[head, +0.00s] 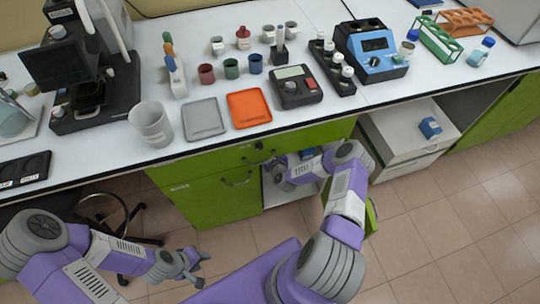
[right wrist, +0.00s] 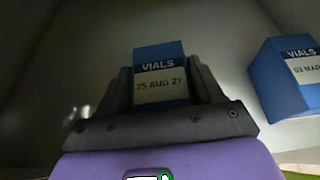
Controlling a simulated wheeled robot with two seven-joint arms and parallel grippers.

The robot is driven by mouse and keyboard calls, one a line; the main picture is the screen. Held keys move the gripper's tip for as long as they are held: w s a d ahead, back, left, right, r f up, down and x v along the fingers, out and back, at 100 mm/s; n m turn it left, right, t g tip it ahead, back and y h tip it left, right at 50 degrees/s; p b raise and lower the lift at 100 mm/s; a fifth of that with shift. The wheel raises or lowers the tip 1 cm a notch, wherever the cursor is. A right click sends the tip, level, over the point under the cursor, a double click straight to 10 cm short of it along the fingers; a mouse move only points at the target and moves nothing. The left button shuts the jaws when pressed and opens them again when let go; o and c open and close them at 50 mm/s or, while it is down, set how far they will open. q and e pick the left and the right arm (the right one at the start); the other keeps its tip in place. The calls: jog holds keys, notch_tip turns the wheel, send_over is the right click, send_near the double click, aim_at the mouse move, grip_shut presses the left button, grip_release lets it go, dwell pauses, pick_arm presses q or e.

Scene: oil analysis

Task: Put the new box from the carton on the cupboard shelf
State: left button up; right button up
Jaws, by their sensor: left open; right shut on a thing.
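A blue box labelled VIALS, 25 AUG 27 (right wrist: 160,75) is between the fingers of my right gripper (right wrist: 161,88), which is shut on it. A second blue box labelled VIALS, 03 MAR (right wrist: 293,77) stands to its right, apart from the gripper. In the head view my right arm reaches into the open green cupboard (head: 222,203) under the bench; its gripper is largely hidden there. Another blue box (head: 430,127) sits on a white carton-like unit (head: 392,125) under the bench at right. My left gripper (head: 192,270) is open and empty above the floor.
The white bench top (head: 190,150) above the cupboard bears a beaker (head: 151,124), a grey tray (head: 204,118), an orange tray (head: 249,108) and instruments. A stool (head: 122,235) stands at left. The tiled floor at right is clear.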

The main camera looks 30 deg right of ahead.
notch_tip(320, 180, down, 2)
jog(key=shift+f+b, duration=0.15)
jog(key=shift+b, duration=0.15)
jog(key=o, duration=0.8)
jog(key=shift+f, duration=0.1)
jog(key=o, duration=0.4)
jog(key=shift+o, duration=0.2)
